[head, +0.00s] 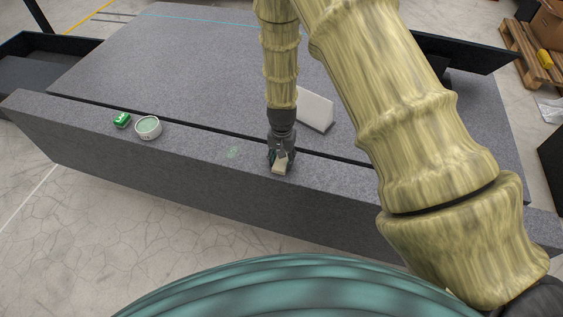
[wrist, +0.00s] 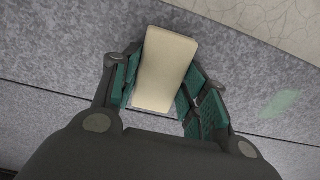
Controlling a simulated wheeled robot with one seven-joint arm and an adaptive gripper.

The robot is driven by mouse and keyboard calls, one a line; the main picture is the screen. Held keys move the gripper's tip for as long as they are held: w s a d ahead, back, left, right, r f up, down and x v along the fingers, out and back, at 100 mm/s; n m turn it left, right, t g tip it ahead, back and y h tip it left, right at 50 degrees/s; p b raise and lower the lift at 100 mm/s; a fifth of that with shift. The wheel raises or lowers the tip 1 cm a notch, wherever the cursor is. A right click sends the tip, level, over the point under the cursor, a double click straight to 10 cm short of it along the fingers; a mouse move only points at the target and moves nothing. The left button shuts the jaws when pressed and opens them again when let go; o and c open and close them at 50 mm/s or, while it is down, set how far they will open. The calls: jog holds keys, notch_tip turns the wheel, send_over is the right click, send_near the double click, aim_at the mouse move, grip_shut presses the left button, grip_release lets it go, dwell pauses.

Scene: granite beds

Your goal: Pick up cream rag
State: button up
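The cream rag (wrist: 166,68) looks like a flat, pale rectangular block in the wrist view. It lies between the green-padded fingers of my gripper (wrist: 160,88), with a pad close against each long side. A small gap seems to show beside its lower right end. In the head view my gripper (head: 280,161) points down at the front granite ledge. The rag (head: 279,168) shows at its fingertips, low over the ledge or touching it; I cannot tell which. The fingers are partly closed and appear shut on the rag.
The front granite ledge (head: 195,155) carries a green item (head: 122,120) and a round white-and-green bowl (head: 148,127) at left. A green mark (head: 232,152) is left of my gripper. The large granite bed (head: 190,65) is mostly clear.

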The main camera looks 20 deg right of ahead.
aim_at(282, 160)
jog(key=shift+c, duration=0.3)
jog(key=shift+r+b, duration=0.3)
jog(key=shift+r, duration=0.55)
jog(key=shift+s+a+r+b, duration=0.1)
jog(key=shift+r+b, duration=0.2)
jog(key=shift+r, duration=0.65)
jog(key=s+a+b, duration=0.1)
jog(key=s+a, duration=0.3)
jog(key=s, duration=0.2)
jog(key=s+a+r+b, duration=0.1)
jog(key=s+a, duration=0.3)
jog(key=s, duration=0.3)
jog(key=shift+s+r, duration=0.2)
jog(key=shift+s, duration=0.05)
